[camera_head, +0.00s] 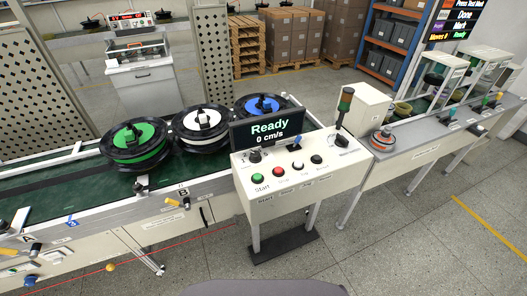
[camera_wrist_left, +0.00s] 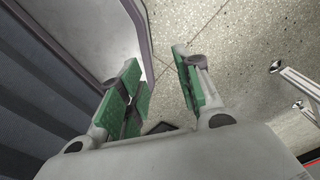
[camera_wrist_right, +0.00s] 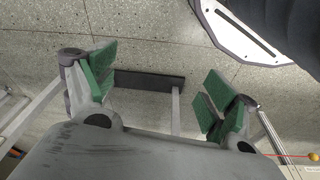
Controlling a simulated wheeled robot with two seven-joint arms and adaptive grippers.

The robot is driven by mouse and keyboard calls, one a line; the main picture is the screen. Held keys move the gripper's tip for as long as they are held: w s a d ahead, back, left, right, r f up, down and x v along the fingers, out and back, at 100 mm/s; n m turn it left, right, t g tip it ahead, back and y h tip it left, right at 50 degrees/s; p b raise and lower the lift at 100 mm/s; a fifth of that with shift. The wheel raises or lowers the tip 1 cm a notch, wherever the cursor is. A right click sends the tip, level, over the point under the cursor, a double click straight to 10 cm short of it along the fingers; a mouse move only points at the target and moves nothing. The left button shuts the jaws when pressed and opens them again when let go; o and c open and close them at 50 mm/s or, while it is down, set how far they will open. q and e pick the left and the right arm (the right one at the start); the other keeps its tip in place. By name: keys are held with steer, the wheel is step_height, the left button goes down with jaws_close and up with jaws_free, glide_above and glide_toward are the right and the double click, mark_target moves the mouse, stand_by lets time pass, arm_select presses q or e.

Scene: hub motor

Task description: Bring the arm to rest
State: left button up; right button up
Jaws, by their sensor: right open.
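My left gripper (camera_wrist_left: 160,88) shows in the left wrist view, its green-padded fingers apart with only floor between them. My right gripper (camera_wrist_right: 158,85) shows in the right wrist view, its fingers wide apart and empty above the floor. Neither gripper shows in the head view. The control console (camera_head: 290,185) stands in the middle of the head view, with a screen (camera_head: 268,130) reading "Ready" and "0 cm/s". Three hub motors stand on the green conveyor: one green (camera_head: 134,143), one white (camera_head: 203,121) and one blue (camera_head: 263,104).
A grey bench (camera_head: 412,127) with an orange-rimmed disc (camera_head: 382,140) runs to the right of the console. The console's dark foot bar (camera_wrist_right: 148,81) lies beyond the right gripper's fingers. Pallets with boxes (camera_head: 294,35) stand at the back. The floor (camera_head: 410,235) at front right is clear.

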arm_select(q)
step_height(320, 180, up, 8)
steer(key=s+d+p, duration=0.2)
steer(key=p, duration=0.5)
steer(key=shift+p, duration=0.4)
arm_select(e)
steer(key=s+d+f, duration=0.1)
steer(key=s+f, duration=0.2)
steer(key=s, duration=0.4)
steer(key=s+d+f, duration=0.1)
steer(key=s+f, duration=0.2)
steer(key=s, duration=0.4)
steer(key=s+d+f+g, duration=0.1)
steer(key=s+f, duration=0.2)
steer(key=s, duration=0.4)
steer(key=shift+d, duration=0.4)
arm_select(q)
steer(key=shift+s, duration=0.2)
arm_select(e)
steer(key=shift+f, duration=0.1)
